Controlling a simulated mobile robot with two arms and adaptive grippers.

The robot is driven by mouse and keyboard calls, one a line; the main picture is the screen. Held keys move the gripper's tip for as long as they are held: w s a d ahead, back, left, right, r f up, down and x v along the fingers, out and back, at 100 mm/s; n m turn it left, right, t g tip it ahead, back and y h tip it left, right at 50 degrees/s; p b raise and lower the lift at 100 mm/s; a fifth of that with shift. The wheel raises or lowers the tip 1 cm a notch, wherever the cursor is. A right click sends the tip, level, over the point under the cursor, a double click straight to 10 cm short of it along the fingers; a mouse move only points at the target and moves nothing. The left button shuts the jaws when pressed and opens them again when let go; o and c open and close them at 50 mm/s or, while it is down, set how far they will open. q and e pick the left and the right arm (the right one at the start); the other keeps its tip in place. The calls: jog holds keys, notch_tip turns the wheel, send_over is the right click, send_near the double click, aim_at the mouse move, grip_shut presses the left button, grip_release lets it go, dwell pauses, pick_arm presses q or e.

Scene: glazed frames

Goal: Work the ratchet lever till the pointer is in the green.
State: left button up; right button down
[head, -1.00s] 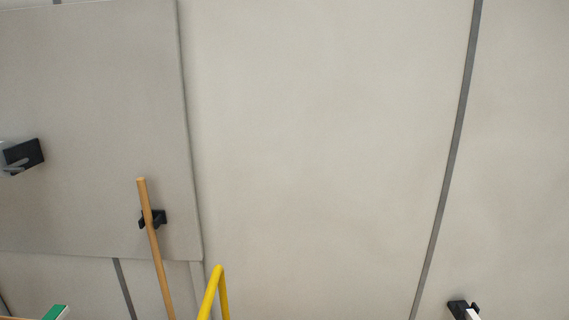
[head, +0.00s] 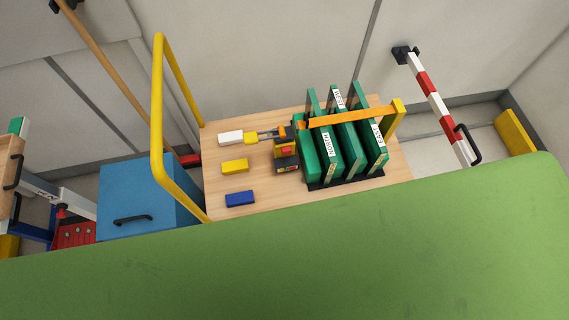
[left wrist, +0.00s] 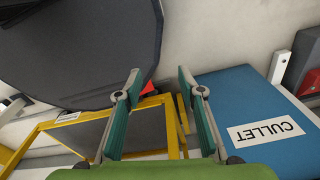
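In the head view, green glazed frames (head: 316,150) stand in a black rack on a wooden cart top (head: 220,210), with an orange strap (head: 350,117) across them. At their left is the ratchet with its lever (head: 268,135), a grey bar with a yellow end pointing left. Below it is a small yellow and black unit (head: 287,160) with a red part; I cannot make out a pointer or green zone. My left gripper (left wrist: 159,74) is open and empty in the left wrist view, away from the cart. My right gripper is not in view.
A yellow rail (head: 157,110) rises at the cart's left, beside a blue box (head: 140,195). The left wrist view shows a blue CULLET box (left wrist: 250,110) and yellow frame (left wrist: 90,118).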

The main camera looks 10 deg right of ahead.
pick_arm(q)
grip_shut()
dwell(1.1)
